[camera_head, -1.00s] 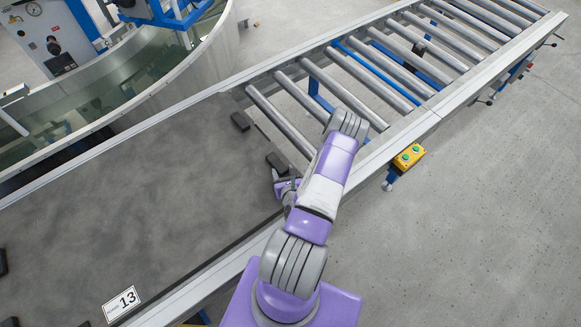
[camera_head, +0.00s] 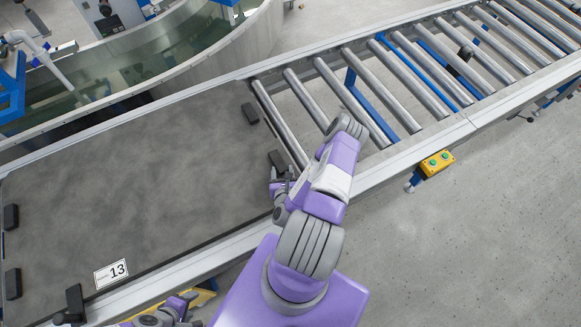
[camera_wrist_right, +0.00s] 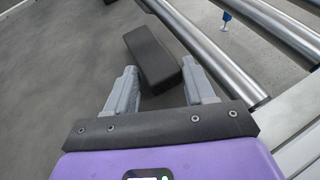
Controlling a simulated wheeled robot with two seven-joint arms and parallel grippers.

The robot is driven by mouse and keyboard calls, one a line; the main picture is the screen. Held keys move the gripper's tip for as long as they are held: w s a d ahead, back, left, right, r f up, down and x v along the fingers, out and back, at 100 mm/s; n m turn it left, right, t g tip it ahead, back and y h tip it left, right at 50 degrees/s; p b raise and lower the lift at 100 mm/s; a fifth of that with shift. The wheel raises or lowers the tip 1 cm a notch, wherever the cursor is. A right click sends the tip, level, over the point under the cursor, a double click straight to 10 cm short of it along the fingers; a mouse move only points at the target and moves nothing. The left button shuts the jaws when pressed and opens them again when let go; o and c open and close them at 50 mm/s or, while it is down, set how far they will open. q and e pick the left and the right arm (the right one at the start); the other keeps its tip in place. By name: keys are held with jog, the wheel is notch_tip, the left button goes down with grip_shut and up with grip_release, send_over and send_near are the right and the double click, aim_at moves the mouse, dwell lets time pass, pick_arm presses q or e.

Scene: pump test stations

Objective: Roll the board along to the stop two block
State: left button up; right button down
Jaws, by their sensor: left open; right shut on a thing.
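The board (camera_head: 130,180) is a wide dark grey slab lying on the conveyor, with black blocks along its edges and a white label (camera_head: 111,273) reading 13. Its leading edge lies beside the first bare roller. My right gripper (camera_head: 281,183) is at the board's near front corner, shut on a black block (camera_head: 277,161); in the right wrist view this block (camera_wrist_right: 152,58) sits between the grey fingers. My left gripper (camera_head: 66,317) is open at the bottom left, beside another black block (camera_head: 75,300) on the near edge, and is partly cut off. I cannot make out the stop two block for sure.
Bare rollers (camera_head: 358,112) run to the upper right, with blue parts and a small dark piece (camera_head: 466,53) among them. A yellow box (camera_head: 437,163) with green buttons is on the near rail. A curved glass-walled tank (camera_head: 180,60) stands behind the conveyor.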

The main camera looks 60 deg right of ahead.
aim_at(236, 198)
jog(key=w+a+p, duration=0.1)
jog(key=a, duration=0.1)
jog(key=w+a+p, duration=0.1)
jog(key=a, duration=0.1)
jog(key=w+a+p, duration=0.1)
jog(key=w+a, duration=0.1)
jog(key=shift+a, duration=0.3)
jog(key=a+p, duration=0.1)
jog(key=p, duration=0.1)
jog(key=w+a+p, duration=0.1)
jog(key=p, duration=0.1)
jog(key=shift+w+a+r, duration=0.1)
jog(key=shift+w+r, duration=0.05)
jog(key=shift+r, duration=0.05)
jog(key=w+a+p, duration=0.2)
jog(key=a, duration=0.1)
jog(key=w+a+p, duration=0.1)
jog(key=a, duration=0.1)
jog(key=shift+w+a+f, duration=0.15)
jog(key=shift+w+a, duration=0.05)
jog(key=shift+a, duration=0.05)
jog(key=shift+w+a+p, duration=0.3)
jog(key=shift+w+a, duration=0.25)
jog(key=shift+a, duration=0.25)
jog(key=shift+s+d, duration=0.1)
